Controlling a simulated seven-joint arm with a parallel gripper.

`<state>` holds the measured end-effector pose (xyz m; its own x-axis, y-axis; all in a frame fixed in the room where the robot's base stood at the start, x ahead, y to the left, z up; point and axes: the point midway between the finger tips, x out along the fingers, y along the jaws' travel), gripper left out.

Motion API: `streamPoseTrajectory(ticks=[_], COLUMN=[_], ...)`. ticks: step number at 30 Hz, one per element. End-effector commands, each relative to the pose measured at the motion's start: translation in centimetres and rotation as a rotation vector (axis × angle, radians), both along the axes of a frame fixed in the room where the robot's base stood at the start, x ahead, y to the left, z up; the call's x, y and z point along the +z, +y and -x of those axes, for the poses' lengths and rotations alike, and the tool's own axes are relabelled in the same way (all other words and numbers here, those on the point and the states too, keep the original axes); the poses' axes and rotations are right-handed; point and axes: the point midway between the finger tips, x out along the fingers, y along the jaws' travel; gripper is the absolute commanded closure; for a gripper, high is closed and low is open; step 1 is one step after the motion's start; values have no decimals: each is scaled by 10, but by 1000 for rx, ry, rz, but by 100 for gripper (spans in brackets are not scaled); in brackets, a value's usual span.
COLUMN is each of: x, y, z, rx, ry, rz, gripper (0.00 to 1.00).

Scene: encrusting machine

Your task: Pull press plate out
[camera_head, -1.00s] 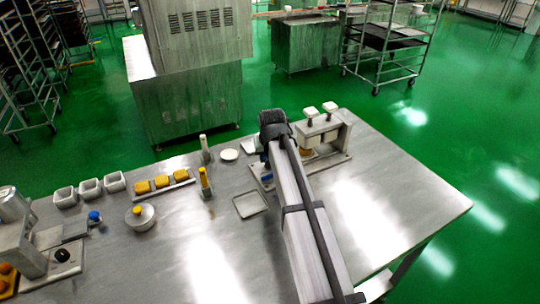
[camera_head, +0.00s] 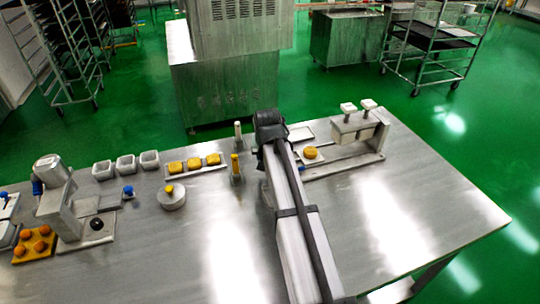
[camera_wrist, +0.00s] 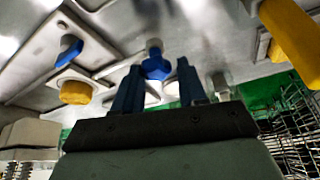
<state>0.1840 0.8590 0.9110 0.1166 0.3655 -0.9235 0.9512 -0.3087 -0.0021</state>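The press (camera_head: 358,122) stands at the right of the table, with two white knobs on top. A round yellow piece (camera_head: 311,153) sits to the left of the press head, outside it, on the press plate; it also shows in the wrist view (camera_wrist: 75,92) on a pale plate (camera_wrist: 98,82). My gripper (camera_wrist: 158,66) is open in the wrist view. A blue knob (camera_wrist: 155,66) shows between its fingers with gaps either side; it looks like the plate's handle. A second blue knob (camera_wrist: 70,46) is at the left. My arm hides the gripper in the head view.
A yellow-topped post (camera_head: 235,165) and a grey post (camera_head: 238,132) stand just left of my arm. A flat white tray (camera_head: 300,133) lies behind it. A tray of yellow pieces (camera_head: 195,171) is further left. The front right tabletop (camera_head: 420,205) is clear.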

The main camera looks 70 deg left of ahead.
Motion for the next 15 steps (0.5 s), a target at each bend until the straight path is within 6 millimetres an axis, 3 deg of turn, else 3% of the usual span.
streamPoseTrajectory(ticks=[7,15], x=[0,1], y=[-1,-1], z=[2,1], rx=[2,1], ry=[2,0], rz=[1,1], gripper=[41,41])
